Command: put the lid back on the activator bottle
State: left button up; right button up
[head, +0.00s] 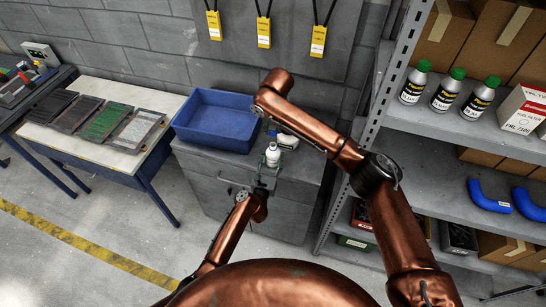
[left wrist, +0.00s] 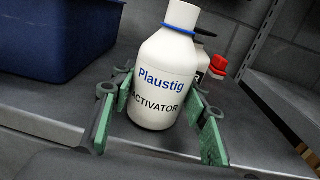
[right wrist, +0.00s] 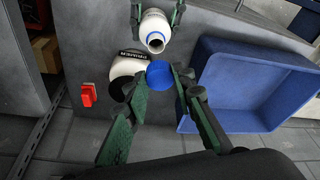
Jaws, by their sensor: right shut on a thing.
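The activator bottle (left wrist: 163,75) is white and stands upright on the grey cabinet top; it also shows in the head view (head: 272,155). Its open mouth shows in the right wrist view (right wrist: 155,41). My left gripper (left wrist: 160,112) is open, with its fingers on either side of the bottle's body. My right gripper (right wrist: 161,80) is shut on the blue lid (right wrist: 160,73) and holds it close to the bottle's mouth, apart from it in the right wrist view. In the head view my right gripper is above the cabinet, largely hidden by its arm.
A blue bin (head: 215,122) takes up the cabinet's left side. A shelf rack (head: 440,130) stands at the right.

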pick_arm(q)
grip_shut()
pick_arm(e)
send_over(273, 145)
jog(key=shift+s+f, duration=0.15)
jog(key=shift+f, duration=2.3)
jog(key=shift+f, duration=0.15)
jog(key=shift+f, duration=0.75)
jog(key=shift+f, duration=0.6)
